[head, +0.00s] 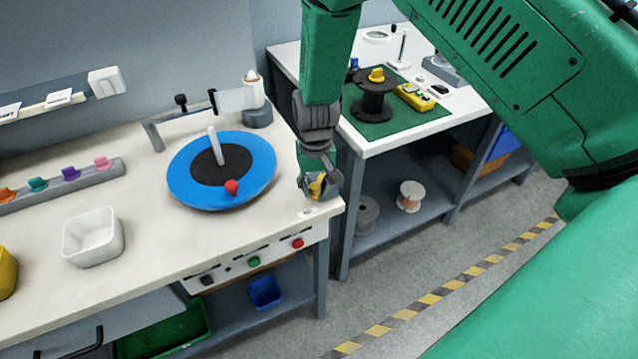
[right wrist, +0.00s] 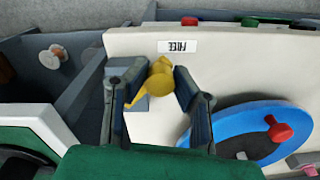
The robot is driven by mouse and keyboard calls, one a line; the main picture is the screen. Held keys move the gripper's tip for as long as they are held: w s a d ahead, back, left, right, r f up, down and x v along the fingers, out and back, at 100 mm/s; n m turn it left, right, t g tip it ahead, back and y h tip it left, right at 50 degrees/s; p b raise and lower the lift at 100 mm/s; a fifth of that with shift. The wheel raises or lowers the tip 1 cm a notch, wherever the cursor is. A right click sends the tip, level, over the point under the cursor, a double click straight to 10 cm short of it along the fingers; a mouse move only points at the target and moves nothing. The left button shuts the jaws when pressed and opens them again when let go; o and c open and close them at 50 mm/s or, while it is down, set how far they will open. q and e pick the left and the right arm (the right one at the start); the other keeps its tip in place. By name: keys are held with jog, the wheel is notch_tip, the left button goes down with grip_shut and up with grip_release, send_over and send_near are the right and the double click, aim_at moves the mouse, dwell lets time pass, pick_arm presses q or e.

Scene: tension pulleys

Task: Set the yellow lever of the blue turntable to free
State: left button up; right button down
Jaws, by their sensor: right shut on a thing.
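The blue turntable (head: 250,190) lies on the bench, with a black centre, a white upright post and a red knob. Its blue disc (right wrist: 240,125) also shows in the right wrist view. The yellow lever (head: 316,186) sits on a small grey base at the bench's right front corner. My right gripper (head: 318,180) is over it, pointing down. In the right wrist view the yellow lever (right wrist: 157,84) is between the fingers of my right gripper (right wrist: 160,70), which is shut on it. A white FREE label (right wrist: 177,46) lies just beyond the lever. My left gripper is not in view.
A white bin (head: 92,238) and a rack of coloured pieces (head: 70,183) are on the left. Red and green buttons (head: 297,243) line the bench front. A second table with a green mat (head: 420,119) and a black spool (head: 374,100) stands right, across a gap.

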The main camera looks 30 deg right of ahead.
jog(key=shift+w+d+r+m, duration=0.1)
jog(key=shift+w+r+m, duration=0.2)
jog(key=shift+w+m, duration=0.35)
jog(key=shift+w+a+m+p, duration=0.3)
jog(key=shift+a+m+p, duration=0.2)
jog(key=shift+m, duration=0.55)
jog(key=shift+w+a, duration=0.1)
jog(key=shift+a, duration=0.05)
jog(key=shift+m, duration=0.3)
jog(key=shift+w+d, duration=0.1)
jog(key=shift+d, duration=0.1)
jog(key=shift+a, duration=0.1)
jog(key=c, duration=1.3)
grip_release()
jog(key=shift+s+a, duration=0.1)
jog(key=shift+s, duration=0.1)
jog(key=shift+f, duration=0.1)
